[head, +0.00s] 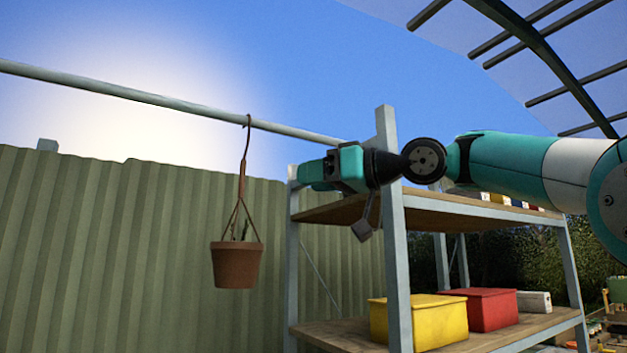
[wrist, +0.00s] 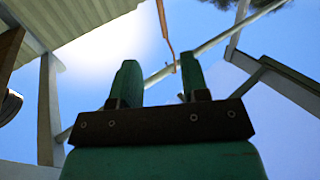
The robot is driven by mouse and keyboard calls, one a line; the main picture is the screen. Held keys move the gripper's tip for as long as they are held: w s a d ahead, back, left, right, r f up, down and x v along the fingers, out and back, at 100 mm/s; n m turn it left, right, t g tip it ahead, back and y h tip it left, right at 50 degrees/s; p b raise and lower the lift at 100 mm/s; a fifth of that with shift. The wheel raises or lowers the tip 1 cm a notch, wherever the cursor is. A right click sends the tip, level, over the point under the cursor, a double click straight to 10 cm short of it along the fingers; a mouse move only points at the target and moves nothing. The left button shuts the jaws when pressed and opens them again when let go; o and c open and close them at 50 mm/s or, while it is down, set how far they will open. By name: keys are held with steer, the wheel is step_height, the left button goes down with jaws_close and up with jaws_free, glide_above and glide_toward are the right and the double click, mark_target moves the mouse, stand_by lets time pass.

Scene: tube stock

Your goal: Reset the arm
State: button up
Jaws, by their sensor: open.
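My arm (head: 510,160) reaches in from the right side of the head view, roughly level. My gripper (head: 308,172) is at its left end, in front of the upper part of the shelf rack and pointing left. In the wrist view, my gripper (wrist: 160,78) shows two green fingers standing apart with sky between them. It is open and holds nothing. The fingers appear clear of the things around them.
A terracotta pot (head: 237,265) hangs from a rail (head: 150,97) left of my gripper. The metal rack (head: 394,240) holds a yellow box (head: 428,322) and a red box (head: 482,309) below. A corrugated fence (head: 100,250) stands behind.

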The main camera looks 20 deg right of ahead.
steer(key=shift+s+d, duration=0.5)
steer(key=shift+s, duration=0.05)
steer(key=s+a+f+m+g+h+b, duration=0.1)
steer(key=s+a+f+g+b, duration=0.1)
steer(key=f, duration=0.8)
steer(key=s+a+f+m+g+h+b, duration=0.1)
steer(key=s+a+f+g+h+b, duration=0.15)
steer(key=f, duration=0.65)
steer(key=s+a+f+g+b, duration=0.1)
steer(key=a+f+b, duration=0.15)
steer(key=f, duration=0.75)
steer(key=s+f+g+h+b, duration=0.2)
steer(key=s+f+g, duration=0.2)
steer(key=s+f, duration=0.6)
steer(key=s+d+f+g+h+b, duration=0.1)
steer(key=s+f+g+h+b, duration=0.1)
steer(key=s+f, duration=0.8)
step_height(320, 180, down, 6)
steer(key=shift+s+f+g, duration=0.15)
steer(key=shift+f+g, duration=0.1)
steer(key=shift+g, duration=0.6)
